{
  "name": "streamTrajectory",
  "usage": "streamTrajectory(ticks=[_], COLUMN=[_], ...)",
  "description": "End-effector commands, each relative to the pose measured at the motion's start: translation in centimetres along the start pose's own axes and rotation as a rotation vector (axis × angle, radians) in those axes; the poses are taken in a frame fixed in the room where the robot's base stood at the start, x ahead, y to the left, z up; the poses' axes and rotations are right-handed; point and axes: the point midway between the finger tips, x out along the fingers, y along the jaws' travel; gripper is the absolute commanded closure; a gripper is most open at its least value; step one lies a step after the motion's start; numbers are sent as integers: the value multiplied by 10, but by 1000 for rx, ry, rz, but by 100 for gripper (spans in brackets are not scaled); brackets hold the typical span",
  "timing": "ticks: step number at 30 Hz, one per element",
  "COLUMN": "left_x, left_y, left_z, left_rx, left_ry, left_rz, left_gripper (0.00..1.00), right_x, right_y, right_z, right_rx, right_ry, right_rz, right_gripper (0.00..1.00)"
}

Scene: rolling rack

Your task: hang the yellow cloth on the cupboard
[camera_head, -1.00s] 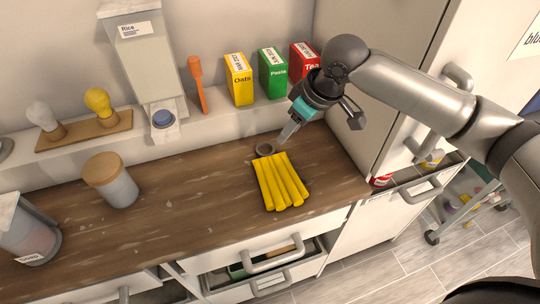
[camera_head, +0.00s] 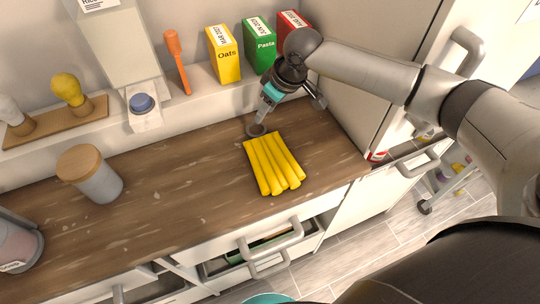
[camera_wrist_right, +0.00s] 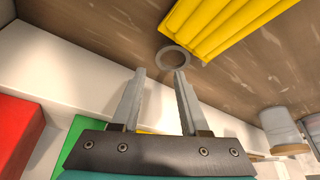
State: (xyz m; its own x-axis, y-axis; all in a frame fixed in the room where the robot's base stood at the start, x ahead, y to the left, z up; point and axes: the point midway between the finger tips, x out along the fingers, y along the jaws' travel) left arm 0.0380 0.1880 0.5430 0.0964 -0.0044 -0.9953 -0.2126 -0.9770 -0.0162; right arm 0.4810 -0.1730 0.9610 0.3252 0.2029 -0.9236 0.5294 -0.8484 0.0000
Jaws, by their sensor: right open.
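The yellow cloth (camera_head: 272,163) lies folded in long pleats on the wooden counter (camera_head: 190,190). It also shows at the top of the right wrist view (camera_wrist_right: 225,25). My right gripper (camera_head: 260,122) is above the back of the counter, behind the cloth and apart from it. In the right wrist view its two fingers (camera_wrist_right: 160,72) are spread with nothing between them. A small grey ring (camera_head: 256,130) lies behind the cloth, close to the fingertips in the picture. The white cupboard (camera_head: 375,80) stands to the right, with grey bar handles (camera_head: 460,50). My left gripper is out of view.
A shelf behind the counter holds the yellow Oats box (camera_head: 224,55), green Pasta box (camera_head: 260,45), a red box (camera_head: 290,25) and an orange utensil (camera_head: 178,60). A wooden-lidded jar (camera_head: 92,175) stands left. A drawer (camera_head: 265,250) below is partly open. The counter between jar and cloth is clear.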

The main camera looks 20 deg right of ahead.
Motion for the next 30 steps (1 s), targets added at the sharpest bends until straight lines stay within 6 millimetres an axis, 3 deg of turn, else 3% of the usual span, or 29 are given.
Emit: streamTrajectory(ticks=[9, 18, 30], left_x=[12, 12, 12], left_y=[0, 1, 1], left_z=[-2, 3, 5], left_rx=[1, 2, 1], left_ry=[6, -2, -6], left_rz=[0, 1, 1], left_gripper=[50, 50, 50], right_x=[44, 48, 48], right_y=[4, 4, 4], right_z=[6, 6, 6], right_rx=[0, -1, 0], right_ry=[-1, -1, -1], right_rz=[0, 1, 1], right_gripper=[56, 56, 100])
